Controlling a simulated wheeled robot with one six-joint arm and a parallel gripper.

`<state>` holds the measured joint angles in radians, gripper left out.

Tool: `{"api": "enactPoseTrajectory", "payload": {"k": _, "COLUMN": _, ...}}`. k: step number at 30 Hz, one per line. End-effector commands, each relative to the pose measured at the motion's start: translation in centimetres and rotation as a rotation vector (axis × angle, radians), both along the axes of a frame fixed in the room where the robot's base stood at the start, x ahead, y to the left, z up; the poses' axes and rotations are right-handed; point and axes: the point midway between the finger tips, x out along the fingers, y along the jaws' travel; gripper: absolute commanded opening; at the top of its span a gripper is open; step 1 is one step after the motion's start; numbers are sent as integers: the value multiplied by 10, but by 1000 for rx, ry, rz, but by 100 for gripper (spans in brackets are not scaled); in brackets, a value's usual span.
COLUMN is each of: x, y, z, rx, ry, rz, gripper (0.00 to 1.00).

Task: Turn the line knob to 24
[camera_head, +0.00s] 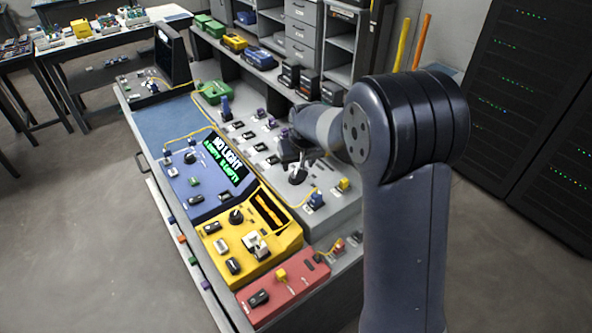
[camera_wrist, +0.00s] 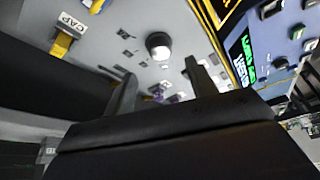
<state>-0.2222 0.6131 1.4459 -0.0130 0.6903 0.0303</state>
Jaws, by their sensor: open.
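A round knob (camera_head: 298,176) sits on the grey sloped panel, just below my gripper (camera_head: 294,158) in the head view. In the wrist view the same round knob (camera_wrist: 158,46) shows a pale, bright top face, beyond and between my fingertips. My gripper (camera_wrist: 162,78) is open, its two fingers apart with nothing between them. The fingers look apart from the knob, though the exact gap is hard to tell. I cannot read a name or number at this knob. Other dark knobs sit on the yellow unit (camera_head: 236,216) and the blue unit (camera_head: 190,157).
Small blocks and switches dot the grey panel (camera_head: 262,128). A yellow connector (camera_wrist: 62,44) hangs near a "CAP" label. A red unit (camera_head: 282,290) sits at the front. Shelves (camera_head: 300,30) stand behind.

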Motion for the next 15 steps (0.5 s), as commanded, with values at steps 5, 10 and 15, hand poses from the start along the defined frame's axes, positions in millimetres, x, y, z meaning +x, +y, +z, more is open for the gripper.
{"api": "enactPoseTrajectory", "payload": {"k": 5, "x": 12, "y": 2, "z": -30, "rx": -1, "ry": 4, "rz": 0, "gripper": 54}}
{"api": "enactPoseTrajectory", "payload": {"k": 10, "x": 21, "y": 4, "z": -51, "rx": 0, "ry": 2, "rz": -1, "gripper": 54}}
{"api": "enactPoseTrajectory", "payload": {"k": 15, "x": 25, "y": 5, "z": -63, "rx": 0, "ry": 1, "rz": -1, "gripper": 54}}
